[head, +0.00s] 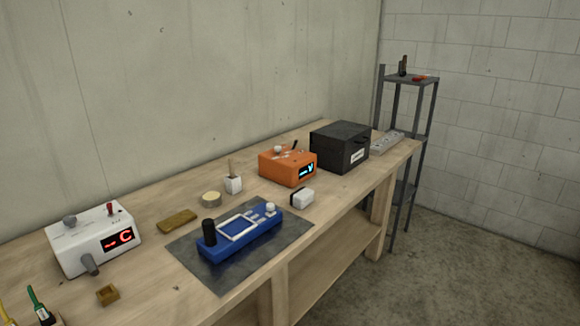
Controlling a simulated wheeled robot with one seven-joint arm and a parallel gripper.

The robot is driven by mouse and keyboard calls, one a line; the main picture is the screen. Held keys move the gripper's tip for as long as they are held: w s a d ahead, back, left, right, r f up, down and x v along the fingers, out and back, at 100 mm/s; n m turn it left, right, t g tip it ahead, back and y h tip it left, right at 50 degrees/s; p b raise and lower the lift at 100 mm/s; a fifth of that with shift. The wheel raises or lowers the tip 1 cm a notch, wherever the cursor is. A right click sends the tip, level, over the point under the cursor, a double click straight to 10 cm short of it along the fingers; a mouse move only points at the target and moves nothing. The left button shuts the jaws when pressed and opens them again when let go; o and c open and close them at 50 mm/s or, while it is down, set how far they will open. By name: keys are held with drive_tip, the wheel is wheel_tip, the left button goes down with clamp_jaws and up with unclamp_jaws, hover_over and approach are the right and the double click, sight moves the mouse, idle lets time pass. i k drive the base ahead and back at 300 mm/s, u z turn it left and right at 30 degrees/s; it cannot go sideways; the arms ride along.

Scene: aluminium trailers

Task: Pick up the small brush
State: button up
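A white cup (234,185) stands on the wooden workbench (150,262) near the wall. A thin brown handle (231,167) sticks up out of it and leans slightly; it looks like the small brush, but its lower end is hidden in the cup. A flat brown, brush-like block (177,221) lies further left; I cannot tell what it is. My gripper is not in view.
A blue device (240,233) lies on a dark mat (208,277) in front of the cup. A round tin (211,199), white block (302,198), orange unit (287,166), black box (339,146) and white unit (94,240) stand around. A metal shelf (411,80) is behind.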

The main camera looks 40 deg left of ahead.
sight(230, 161)
drive_tip(key=u, duration=0.25)
drive_tip(key=i, duration=1.55)
drive_tip(key=u, duration=1)
drive_tip(key=i, duration=1.2)
drive_tip(key=u, duration=1.85)
drive_tip(key=i, duration=0.75)
drive_tip(key=u, duration=0.6)
